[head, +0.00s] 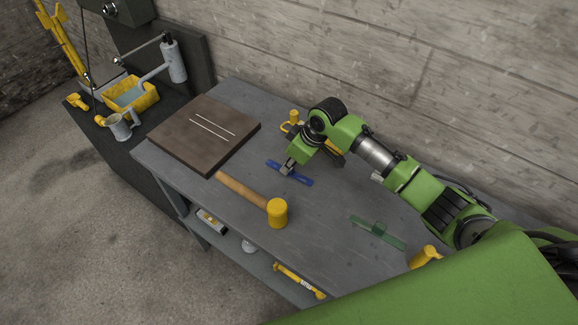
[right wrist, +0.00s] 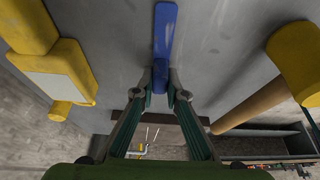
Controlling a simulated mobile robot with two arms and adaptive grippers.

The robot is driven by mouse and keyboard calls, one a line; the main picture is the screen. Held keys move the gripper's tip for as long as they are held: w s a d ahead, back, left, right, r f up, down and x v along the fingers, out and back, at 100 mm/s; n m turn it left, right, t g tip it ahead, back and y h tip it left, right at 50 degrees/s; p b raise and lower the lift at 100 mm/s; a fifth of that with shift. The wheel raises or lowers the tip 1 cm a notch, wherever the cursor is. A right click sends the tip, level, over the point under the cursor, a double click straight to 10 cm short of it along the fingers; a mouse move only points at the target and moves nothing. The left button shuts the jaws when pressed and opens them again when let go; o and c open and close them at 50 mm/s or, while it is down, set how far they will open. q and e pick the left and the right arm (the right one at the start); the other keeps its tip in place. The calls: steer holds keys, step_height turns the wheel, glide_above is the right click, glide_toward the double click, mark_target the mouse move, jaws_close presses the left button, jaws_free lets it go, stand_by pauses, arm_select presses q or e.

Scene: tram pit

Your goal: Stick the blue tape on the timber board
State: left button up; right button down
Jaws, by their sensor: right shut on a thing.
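The blue tape (head: 303,180) is a short flat strip at the middle of the workbench, right of the timber board. My right gripper (head: 287,170) is over it and shut on it. In the right wrist view the blue tape (right wrist: 164,35) runs up from between the fingertips (right wrist: 161,88). I cannot tell if it touches the bench or is just above it. The timber board (head: 185,137) is a dark brown slab lying flat on the bench's left part, with two thin white lines on top. My left gripper is not in view.
A mallet with a yellow head (head: 277,213) lies between the board and the front edge. A green strip (head: 378,233) lies to the right. A yellow tool (head: 292,122) is behind my right gripper. A yellow bin (head: 143,98) stands beyond the bench (head: 325,215).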

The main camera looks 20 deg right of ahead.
steer(key=shift+r, duration=0.35)
steer(key=s+a+r+b, duration=0.2)
steer(key=a+r, duration=0.4)
steer(key=s+a+r+b, duration=0.2)
steer(key=s+a+r, duration=0.1)
steer(key=a+r, duration=0.3)
steer(key=shift+s+a, duration=0.3)
steer(key=shift+a, duration=0.2)
